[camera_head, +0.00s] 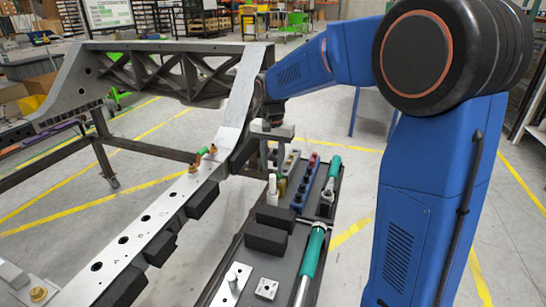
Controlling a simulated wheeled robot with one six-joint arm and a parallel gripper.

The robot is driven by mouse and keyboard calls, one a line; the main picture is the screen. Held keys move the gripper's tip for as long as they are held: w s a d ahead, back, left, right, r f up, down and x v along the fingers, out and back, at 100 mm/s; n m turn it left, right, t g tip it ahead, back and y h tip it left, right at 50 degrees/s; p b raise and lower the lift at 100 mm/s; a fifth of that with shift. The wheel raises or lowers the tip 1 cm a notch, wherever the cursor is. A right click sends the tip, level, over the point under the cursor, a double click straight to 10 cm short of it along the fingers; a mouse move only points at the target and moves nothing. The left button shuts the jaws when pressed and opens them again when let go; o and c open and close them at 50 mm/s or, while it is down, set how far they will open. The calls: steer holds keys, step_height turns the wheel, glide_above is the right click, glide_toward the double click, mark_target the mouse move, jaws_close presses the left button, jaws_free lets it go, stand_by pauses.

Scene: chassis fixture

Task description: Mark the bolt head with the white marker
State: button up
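The white marker (272,187) stands upright at the left side of the dark tool tray, beside a brass-coloured piece. My gripper (272,160) points down above the tray, with its fingertips a little above the marker. Its two fingers look apart with nothing visible between them. Brass-coloured bolt heads show on the pale chassis rail: one (193,168) near the rail's middle, another (213,149) farther back, and one (38,293) at the lower left. I cannot tell which bolt is meant or see any mark.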

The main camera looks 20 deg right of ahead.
mark_target(273, 175)
steer(key=shift+f, duration=3.2)
steer(key=shift+c, duration=0.3)
jaws_close()
steer(key=shift+r, duration=3.8)
